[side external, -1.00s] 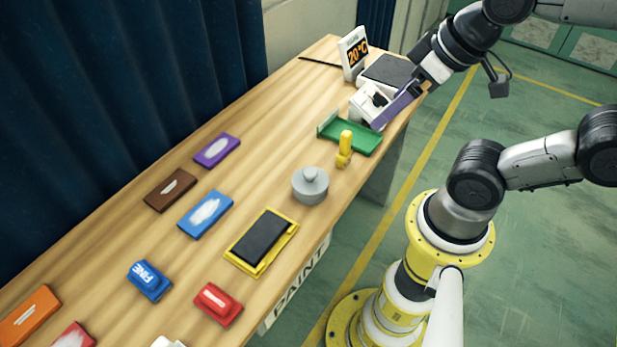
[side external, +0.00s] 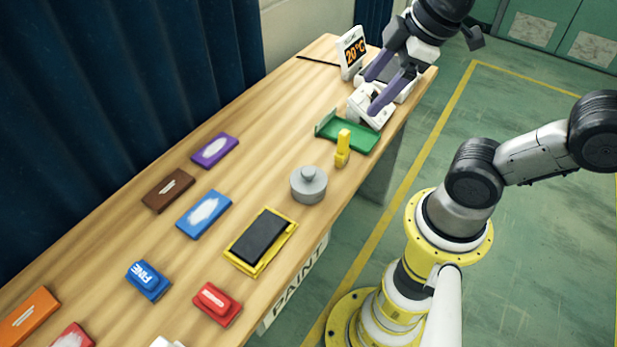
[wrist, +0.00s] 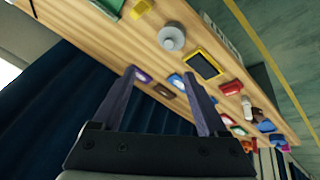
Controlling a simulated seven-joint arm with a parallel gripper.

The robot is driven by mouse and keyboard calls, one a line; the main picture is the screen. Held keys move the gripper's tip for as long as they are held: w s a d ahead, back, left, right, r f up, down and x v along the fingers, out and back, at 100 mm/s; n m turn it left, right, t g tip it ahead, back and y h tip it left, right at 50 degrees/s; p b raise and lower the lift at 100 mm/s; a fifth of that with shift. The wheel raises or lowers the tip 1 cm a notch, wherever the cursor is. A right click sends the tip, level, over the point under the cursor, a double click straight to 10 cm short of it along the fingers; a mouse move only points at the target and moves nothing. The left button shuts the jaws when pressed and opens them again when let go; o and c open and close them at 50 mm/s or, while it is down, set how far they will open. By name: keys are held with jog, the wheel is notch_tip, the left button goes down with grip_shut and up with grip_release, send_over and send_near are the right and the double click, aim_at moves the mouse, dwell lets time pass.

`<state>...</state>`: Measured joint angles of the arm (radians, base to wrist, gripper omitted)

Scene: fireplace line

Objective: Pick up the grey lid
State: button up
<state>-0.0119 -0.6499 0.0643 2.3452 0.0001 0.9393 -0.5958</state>
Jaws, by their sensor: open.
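The grey lid (side external: 308,185) is a round disc with a knob on top. It sits on the wooden table near its right edge, between a yellow-framed dark pad and a small yellow object. The lid also shows in the wrist view (wrist: 171,38), above the fingers. My gripper (side external: 371,95) has purple fingers and is open and empty. It is above the far end of the table, over a white device, well apart from the lid. In the wrist view my gripper (wrist: 160,85) has its fingers spread wide.
A green tray (side external: 362,139) and an upright yellow piece (side external: 343,148) stand between my gripper and the lid. A white device (side external: 368,110) and a temperature display (side external: 352,53) are at the far end. The yellow-framed pad (side external: 244,262) lies nearer. Bare wood (side external: 262,120) is left of the lid.

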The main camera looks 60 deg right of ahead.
jog(key=w+a+f+n+g, duration=0.1)
jog(key=w+f+n+g, duration=0.1)
jog(key=w+n, duration=0.35)
jog(key=n+g, duration=0.3)
send_over(308, 171)
notch_tip(308, 171, down, 6)
jog(key=shift+m, duration=0.25)
jog(key=f, duration=0.8)
jog(key=shift+s+d+f, duration=0.1)
jog(key=shift+s+f, duration=0.1)
jog(key=shift+w+f, duration=0.2)
jog(key=shift+f, duration=2.9)
grip_shut()
